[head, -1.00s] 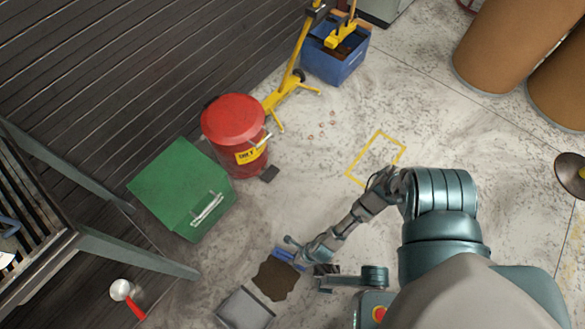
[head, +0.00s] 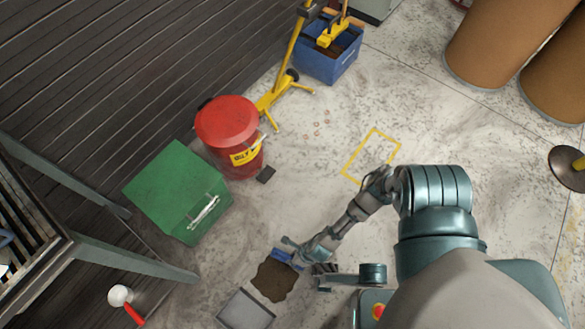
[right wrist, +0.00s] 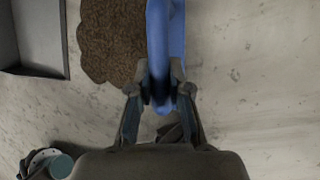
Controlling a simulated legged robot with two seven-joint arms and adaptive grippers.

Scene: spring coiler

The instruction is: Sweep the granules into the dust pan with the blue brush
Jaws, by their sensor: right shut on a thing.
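The granules (head: 272,282) form a dark brown patch on the floor at the lower middle of the head view. They also show at the top of the right wrist view (right wrist: 110,42). The grey dust pan (head: 245,311) lies just below and left of the patch, and its edge shows at upper left in the right wrist view (right wrist: 32,71). My right gripper (right wrist: 160,88) is shut on the blue brush (right wrist: 166,35). The brush is at the patch's right edge, away from the pan; its bristles are hidden.
A green box (head: 180,190) and a red bin (head: 228,125) stand beyond the pan. A red-handled item (head: 133,314) is at lower left. A metal frame leg (head: 140,262) is left of the pan. Floor right of the brush is clear in the right wrist view.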

